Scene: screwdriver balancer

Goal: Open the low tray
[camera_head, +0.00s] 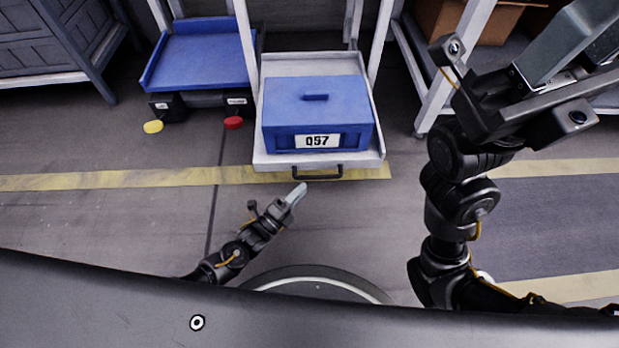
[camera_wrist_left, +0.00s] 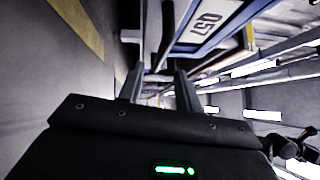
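The low tray (camera_head: 264,160) is a pale grey drawer-like tray, standing out toward me between the pale posts of a rack. A blue lidded box marked Q57 (camera_head: 318,100) sits on it. A dark bar handle (camera_head: 317,174) is on the tray's front edge. My left gripper (camera_head: 297,191) is just below and left of the handle in the head view, apparently apart from it. In the left wrist view its two fingers (camera_wrist_left: 160,82) are spread. The box's Q57 label (camera_wrist_left: 206,22) shows beyond them. My right gripper (camera_head: 570,65) is raised at the upper right, away from the tray; its finger gap is unclear.
A blue tray (camera_head: 200,55) stands left of the low tray, with a yellow disc (camera_head: 153,127) and a red disc (camera_head: 233,123) below it. Rack posts (camera_head: 455,62) flank the low tray. A cardboard box (camera_head: 465,22) sits behind right. The floor before the tray is clear.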

